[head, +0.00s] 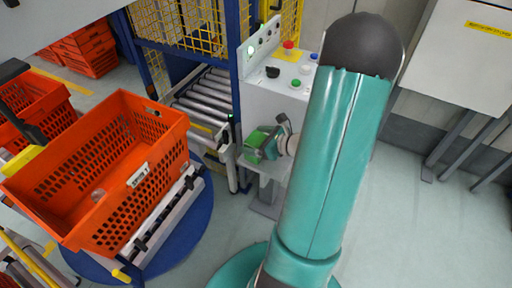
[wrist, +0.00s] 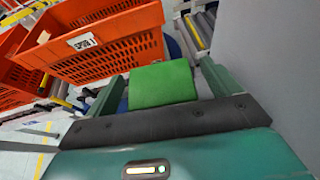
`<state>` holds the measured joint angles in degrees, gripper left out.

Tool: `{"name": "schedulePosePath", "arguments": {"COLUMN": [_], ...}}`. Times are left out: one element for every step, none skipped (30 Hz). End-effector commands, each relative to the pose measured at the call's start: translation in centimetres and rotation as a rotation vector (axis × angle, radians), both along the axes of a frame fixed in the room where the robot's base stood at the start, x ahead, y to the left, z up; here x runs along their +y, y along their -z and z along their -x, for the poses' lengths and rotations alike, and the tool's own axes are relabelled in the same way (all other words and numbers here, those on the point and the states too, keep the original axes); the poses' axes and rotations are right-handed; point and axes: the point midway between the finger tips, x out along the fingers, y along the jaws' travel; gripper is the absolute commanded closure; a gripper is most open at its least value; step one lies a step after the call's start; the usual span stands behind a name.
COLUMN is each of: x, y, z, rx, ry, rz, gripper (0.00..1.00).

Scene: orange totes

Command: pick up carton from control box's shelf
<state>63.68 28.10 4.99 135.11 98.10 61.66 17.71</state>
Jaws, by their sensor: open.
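The green carton (wrist: 162,84) lies between the two teal fingers of my gripper (wrist: 160,92) in the wrist view. The fingers are open, and a gap shows on the carton's right side. In the head view the carton (head: 257,139) is small and partly covered by my gripper (head: 262,148), at the shelf (head: 270,168) under the control box (head: 268,98). The control box is white with red, green and blue buttons on top. My arm hides its right part and some of the shelf. Whether the fingers touch the carton I cannot tell.
An orange tote (head: 120,190) stands on a conveyor stand left of the shelf; it also shows in the wrist view (wrist: 105,45). A roller conveyor (head: 205,100) with a blue frame lies just left of the control box.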

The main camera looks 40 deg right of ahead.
Motion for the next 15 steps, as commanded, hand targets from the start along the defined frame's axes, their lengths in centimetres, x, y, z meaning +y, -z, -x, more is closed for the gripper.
{"name": "schedulePosePath", "arguments": {"x": [0.00, -0.01, -0.01, -0.01, -0.01, -0.01, 0.00, 0.00, 0.00, 0.00, -0.02, -0.02, -0.02, -0.02, -0.02], "y": [-0.01, -0.01, -0.01, -0.01, -0.01, -0.01, -0.01, -0.01, -0.01, -0.01, -0.04, -0.04, -0.04, -0.04, -0.04], "z": [0.02, 0.03, 0.03, 0.04, 0.04, 0.04, 0.05, 0.05, 0.05, 0.05, 0.04, 0.04, 0.04, 0.04, 0.04], "rx": [0.000, 0.000, 0.000, 0.000, 0.000, 0.000, 0.000, 0.000, 0.000, 0.000, -0.001, 0.000, 0.000, 0.000, 0.000], "ry": [0.000, 0.000, 0.000, 0.000, 0.000, 0.000, 0.000, 0.000, 0.000, 0.000, 0.000, 0.000, 0.000, 0.000, 0.000], "rz": [0.000, 0.000, 0.000, 0.000, 0.000, 0.000, 0.000, 0.000, 0.000, 0.000, 0.000, 0.000, 0.000, 0.000, 0.000], "gripper": [0.11, 0.13, 0.21, 0.27, 0.32, 0.40, 0.46, 0.52, 0.60, 0.66, 0.68, 0.68, 0.68, 0.68, 0.68]}}
